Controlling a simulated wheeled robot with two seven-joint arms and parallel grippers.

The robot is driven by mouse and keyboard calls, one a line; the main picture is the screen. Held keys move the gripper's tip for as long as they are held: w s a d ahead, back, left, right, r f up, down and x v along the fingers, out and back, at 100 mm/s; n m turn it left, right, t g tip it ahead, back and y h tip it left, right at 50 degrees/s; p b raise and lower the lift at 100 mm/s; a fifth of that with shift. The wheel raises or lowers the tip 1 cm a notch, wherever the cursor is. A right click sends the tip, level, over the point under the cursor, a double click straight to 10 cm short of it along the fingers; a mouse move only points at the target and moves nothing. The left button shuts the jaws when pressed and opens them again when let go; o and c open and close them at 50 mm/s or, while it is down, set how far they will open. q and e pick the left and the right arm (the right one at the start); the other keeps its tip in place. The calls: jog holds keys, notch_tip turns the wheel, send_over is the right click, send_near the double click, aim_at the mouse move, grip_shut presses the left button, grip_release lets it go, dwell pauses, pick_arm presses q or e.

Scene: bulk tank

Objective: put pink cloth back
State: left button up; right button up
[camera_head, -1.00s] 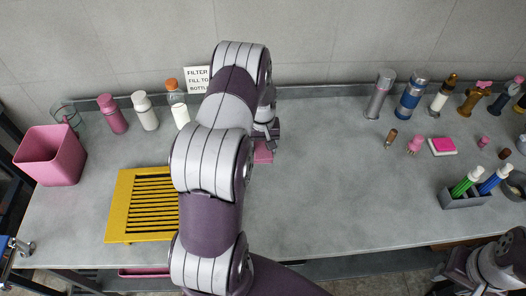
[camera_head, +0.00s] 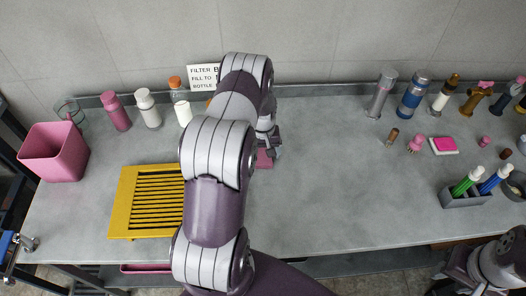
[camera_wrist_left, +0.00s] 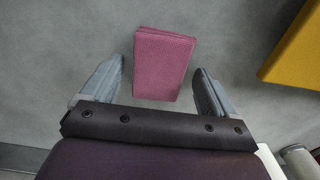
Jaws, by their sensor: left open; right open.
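The pink cloth (camera_head: 265,159) is a folded rectangle on the grey counter, partly hidden by my left arm in the head view. In the left wrist view the cloth (camera_wrist_left: 163,62) lies between the two finger lines, with counter showing on both sides. My left gripper (camera_head: 270,143) is open above the cloth; in the left wrist view its fingers (camera_wrist_left: 160,82) stand apart and do not visibly grip it. My right gripper (camera_head: 455,272) is low at the right front, away from the cloth, and partly cut off.
A yellow slatted rack (camera_head: 125,205) and a pink bin (camera_head: 55,155) stand at the left. Bottles (camera_head: 148,110) line the back left. Flasks (camera_head: 410,97), a pink-topped pad (camera_head: 444,146) and a grey marker holder (camera_head: 465,200) stand at the right. The middle right counter is clear.

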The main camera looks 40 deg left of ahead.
aim_at(265, 155)
pick_arm(q)
jog(key=shift+r, duration=0.15)
notch_tip(265, 155, up, 12)
jog(key=b, duration=0.2)
jog(key=s+d+r+m, duration=0.3)
jog(key=s+d+m, duration=0.1)
jog(key=s+d, duration=0.3)
jog(key=s+d+r+m+t, duration=0.1)
jog(key=s+d+r+m, duration=0.3)
jog(key=s+d, duration=0.3)
jog(key=d, duration=0.5)
jog(key=shift+s+r, duration=0.15)
jog(key=shift+s, duration=0.2)
